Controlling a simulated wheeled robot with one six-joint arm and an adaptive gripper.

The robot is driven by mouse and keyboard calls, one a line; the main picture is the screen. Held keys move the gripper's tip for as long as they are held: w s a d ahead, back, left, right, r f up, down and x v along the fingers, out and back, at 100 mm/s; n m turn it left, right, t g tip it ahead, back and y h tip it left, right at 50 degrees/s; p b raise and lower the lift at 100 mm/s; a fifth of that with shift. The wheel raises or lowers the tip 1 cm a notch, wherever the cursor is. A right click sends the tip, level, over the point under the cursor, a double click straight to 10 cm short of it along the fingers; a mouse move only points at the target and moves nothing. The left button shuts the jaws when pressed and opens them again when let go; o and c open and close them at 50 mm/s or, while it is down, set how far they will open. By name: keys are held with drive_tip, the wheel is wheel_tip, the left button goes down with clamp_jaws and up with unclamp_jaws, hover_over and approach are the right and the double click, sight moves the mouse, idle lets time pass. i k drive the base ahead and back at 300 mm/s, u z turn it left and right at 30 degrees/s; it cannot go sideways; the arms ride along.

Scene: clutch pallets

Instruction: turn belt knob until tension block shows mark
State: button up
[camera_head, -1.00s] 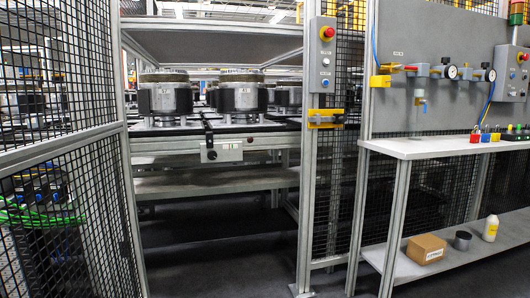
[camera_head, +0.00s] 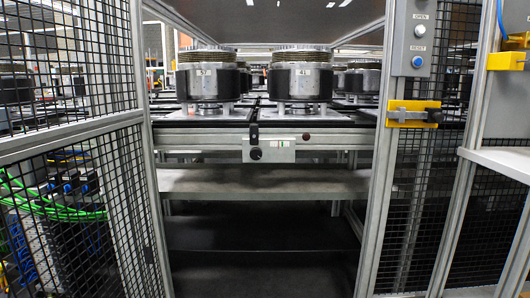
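The belt knob (camera_head: 256,153) is a small round black knob on the left of a pale plate (camera_head: 285,157) fixed to the front rail of the conveyor. On the plate's right is a small light window (camera_head: 283,144) with green and red marks, likely the tension block's scale. Its exact reading is too small to tell. A black upright piece (camera_head: 254,133) stands just above the knob. My gripper is not in view.
Two clutch units (camera_head: 300,80) stand on the conveyor behind the rail (camera_head: 190,142). Mesh fence panels flank the opening on the left (camera_head: 70,140) and right (camera_head: 422,200). A control box (camera_head: 416,40) and yellow latch (camera_head: 413,114) are on the right post. Shelves (camera_head: 265,183) lie below the conveyor.

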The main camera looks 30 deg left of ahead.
sight(256, 153)
drive_tip(key=u, duration=0.7)
drive_tip(key=i, duration=1.05)
drive_tip(key=u, duration=0.95)
